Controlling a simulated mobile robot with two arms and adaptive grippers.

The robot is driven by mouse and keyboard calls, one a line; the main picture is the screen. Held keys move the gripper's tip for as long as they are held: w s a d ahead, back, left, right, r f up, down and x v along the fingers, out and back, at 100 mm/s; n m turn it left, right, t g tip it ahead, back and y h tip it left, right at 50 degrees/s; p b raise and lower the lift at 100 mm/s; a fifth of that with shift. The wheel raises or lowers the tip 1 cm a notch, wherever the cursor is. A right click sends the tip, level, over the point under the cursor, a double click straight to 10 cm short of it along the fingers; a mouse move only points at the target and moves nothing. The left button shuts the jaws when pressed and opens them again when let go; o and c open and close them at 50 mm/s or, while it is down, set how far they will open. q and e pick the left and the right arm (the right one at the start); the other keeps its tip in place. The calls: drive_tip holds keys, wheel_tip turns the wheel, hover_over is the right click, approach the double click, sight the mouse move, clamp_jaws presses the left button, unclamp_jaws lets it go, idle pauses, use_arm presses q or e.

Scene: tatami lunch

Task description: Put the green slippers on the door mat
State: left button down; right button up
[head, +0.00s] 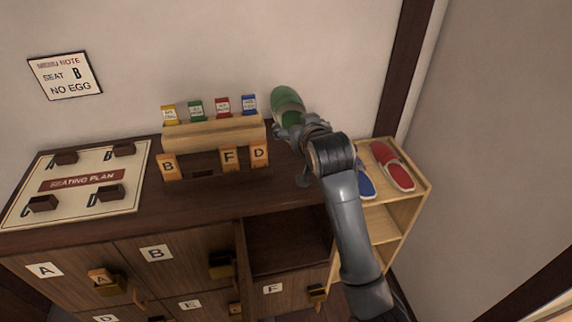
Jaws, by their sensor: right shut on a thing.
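A green slipper (287,103) is held up by my right gripper (291,124), above the back right of the dark cabinet top, in front of the wall. The right gripper is shut on the slipper, and its fingers are partly hidden by the wrist and the slipper. Only one green slipper shows. The door mat is not in view. My left gripper is not in view.
A wooden shoe rack (415,192) at the right holds a red slipper (392,166) and a partly hidden blue slipper (365,184). The cabinet (200,205) carries a seating plan board (122,205) and a wooden tag stand (215,133). A note (66,75) hangs on the wall.

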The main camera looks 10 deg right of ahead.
sight(296, 169)
wheel_tip(296, 169, down, 14)
drive_tip(key=shift+r+p, duration=0.2)
drive_tip(key=shift+p, duration=0.4)
drive_tip(key=shift+f, duration=0.15)
drive_tip(key=o, duration=1)
drive_tip(key=shift+c, duration=0.2)
